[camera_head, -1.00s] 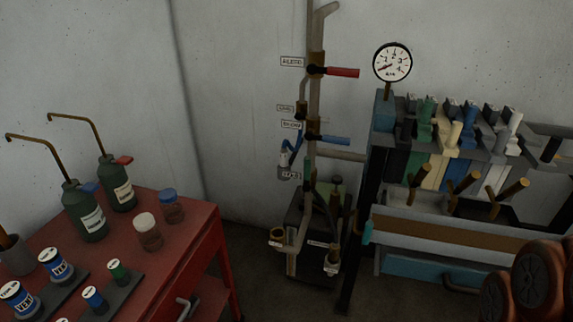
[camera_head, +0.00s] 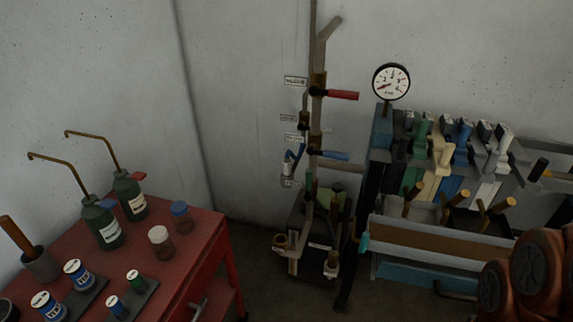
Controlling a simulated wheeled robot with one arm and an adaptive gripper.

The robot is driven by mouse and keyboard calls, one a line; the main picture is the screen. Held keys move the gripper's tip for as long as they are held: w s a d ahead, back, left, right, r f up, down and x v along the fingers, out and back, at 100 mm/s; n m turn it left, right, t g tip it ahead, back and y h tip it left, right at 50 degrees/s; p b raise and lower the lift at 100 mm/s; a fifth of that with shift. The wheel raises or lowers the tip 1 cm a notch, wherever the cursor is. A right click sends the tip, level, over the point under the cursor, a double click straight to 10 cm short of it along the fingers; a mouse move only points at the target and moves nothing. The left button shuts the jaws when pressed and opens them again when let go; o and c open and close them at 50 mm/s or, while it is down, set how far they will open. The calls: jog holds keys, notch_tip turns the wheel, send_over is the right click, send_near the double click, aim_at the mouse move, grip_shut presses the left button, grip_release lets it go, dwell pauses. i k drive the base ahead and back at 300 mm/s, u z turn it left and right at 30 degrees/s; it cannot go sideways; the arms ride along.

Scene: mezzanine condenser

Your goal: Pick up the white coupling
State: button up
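A white, blocky piece (camera_head: 499,146) stands at the right end of a row of coloured pieces on the rack at the right; it may be the white coupling. A small pale fitting (camera_head: 287,169) hangs at the end of a short blue hose beside the wall pipe; it is whitish too, and I cannot tell which is meant. My gripper is not in view. Only copper-brown rounded links of my arm show at the lower right, apart from both pieces.
A red cart (camera_head: 190,250) with oil cans, jars and small tins stands at the left. A vertical pipe with a red-handled valve (camera_head: 342,95) and a blue-handled valve (camera_head: 335,155) runs up the wall. A gauge (camera_head: 391,83) tops the rack. Floor shows between cart and pipe.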

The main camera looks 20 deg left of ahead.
aim_at(286, 163)
jog(key=u, duration=0.25)
jog(key=i, duration=1.3)
jog(key=u, duration=2.65)
